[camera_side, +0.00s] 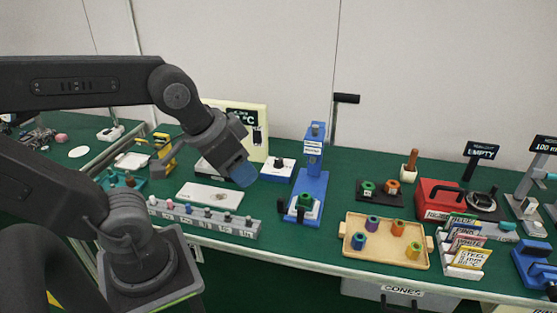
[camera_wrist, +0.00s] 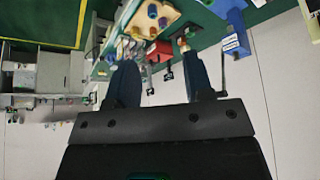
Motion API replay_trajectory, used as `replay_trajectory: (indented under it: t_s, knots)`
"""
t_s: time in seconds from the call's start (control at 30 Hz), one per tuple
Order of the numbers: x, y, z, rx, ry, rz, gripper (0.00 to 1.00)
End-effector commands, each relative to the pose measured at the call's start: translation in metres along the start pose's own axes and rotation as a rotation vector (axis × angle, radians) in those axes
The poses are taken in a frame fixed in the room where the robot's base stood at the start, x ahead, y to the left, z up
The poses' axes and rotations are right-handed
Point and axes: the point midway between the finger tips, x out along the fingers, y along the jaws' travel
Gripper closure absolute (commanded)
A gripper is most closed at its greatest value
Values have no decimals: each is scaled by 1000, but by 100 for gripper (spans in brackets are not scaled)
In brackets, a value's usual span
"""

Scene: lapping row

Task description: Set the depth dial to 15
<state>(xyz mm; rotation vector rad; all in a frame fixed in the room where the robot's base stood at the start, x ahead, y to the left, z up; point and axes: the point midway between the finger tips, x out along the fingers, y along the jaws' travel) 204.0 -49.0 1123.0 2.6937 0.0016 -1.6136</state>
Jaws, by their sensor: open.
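My gripper (camera_side: 243,174) hangs above the left part of the green bench in the side view, its blue fingers pointing down and to the right. In the wrist view my gripper (camera_wrist: 161,80) shows two dark blue fingers set apart with nothing between them. A small blue-and-white box with a black knob (camera_side: 279,163) stands just right of the fingers, apart from them. No dial marked as depth can be read, so I cannot tell whether this knob is the depth dial or what it is set to. A blue upright stand (camera_side: 312,190) with a white label stands further right.
A grey strip with several small knobs (camera_side: 205,217) lies along the bench's front edge. A white plate (camera_side: 209,195) lies behind it. A cream panel with a dark display (camera_side: 246,125) stands behind my gripper. A wooden tray (camera_side: 385,257) with coloured spools and a red box (camera_side: 440,195) are at the right.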

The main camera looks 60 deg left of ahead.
Motion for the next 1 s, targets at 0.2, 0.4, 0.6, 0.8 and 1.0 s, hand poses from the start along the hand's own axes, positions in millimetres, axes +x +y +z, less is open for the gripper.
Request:
replay_trajectory:
  t_s: [0.2,0.4,0.6,0.8,1.0]
  knots:
    - [9,-12,-32,-242,-34,-4,40]
    - [42,-55,-97,-802,-88,-20,40]
    - [93,-125,-148,-1400,-122,-49,40]
    - [156,-217,-169,-2009,-139,-87,40]
    - [219,-310,-156,-2569,-138,-124,40]
